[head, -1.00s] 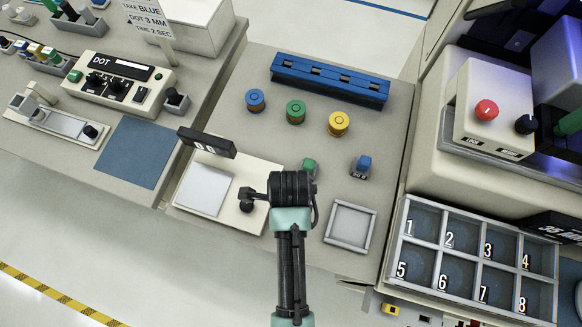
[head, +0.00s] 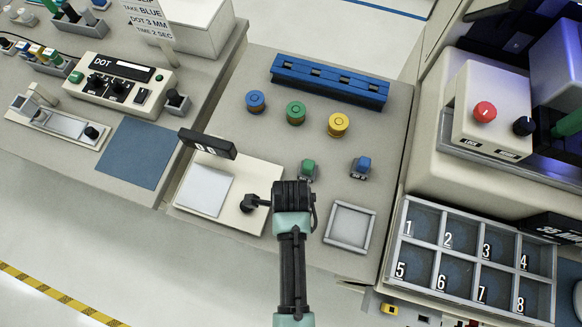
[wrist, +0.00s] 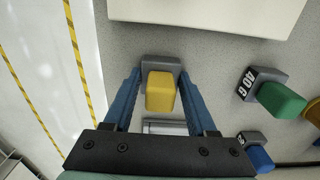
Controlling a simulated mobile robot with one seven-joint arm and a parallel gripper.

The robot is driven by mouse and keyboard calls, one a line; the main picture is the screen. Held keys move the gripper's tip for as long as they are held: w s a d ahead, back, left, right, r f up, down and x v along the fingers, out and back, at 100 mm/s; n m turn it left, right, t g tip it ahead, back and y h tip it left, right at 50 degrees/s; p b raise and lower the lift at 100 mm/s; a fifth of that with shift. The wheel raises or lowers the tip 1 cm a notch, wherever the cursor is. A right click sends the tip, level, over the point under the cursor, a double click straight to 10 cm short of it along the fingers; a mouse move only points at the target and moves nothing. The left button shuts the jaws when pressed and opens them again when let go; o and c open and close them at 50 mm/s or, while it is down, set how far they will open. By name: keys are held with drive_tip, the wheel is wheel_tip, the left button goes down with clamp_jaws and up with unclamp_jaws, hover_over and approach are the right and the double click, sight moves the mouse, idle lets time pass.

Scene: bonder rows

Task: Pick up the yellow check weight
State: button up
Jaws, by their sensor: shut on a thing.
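The yellow check weight (wrist: 160,92), a yellow knob on a grey block, lies between the two blue fingers of my gripper (wrist: 160,76) in the wrist view. The fingers are shut on its sides. Whether it touches the table is unclear. In the head view my arm hides the weight and the fingers. A green weight (head: 308,168) and a blue weight (head: 361,165) stand apart on the table; the wrist view also shows the green one (wrist: 282,100) and the blue one (wrist: 261,158).
The scale (head: 250,215) with its display (head: 207,144) is left of my arm. A square grey tray (head: 351,228) is to the right. Blue, green and yellow round spools (head: 296,112) sit farther back before a blue rack (head: 330,80). A numbered bin (head: 470,255) stands at right.

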clamp_jaws()
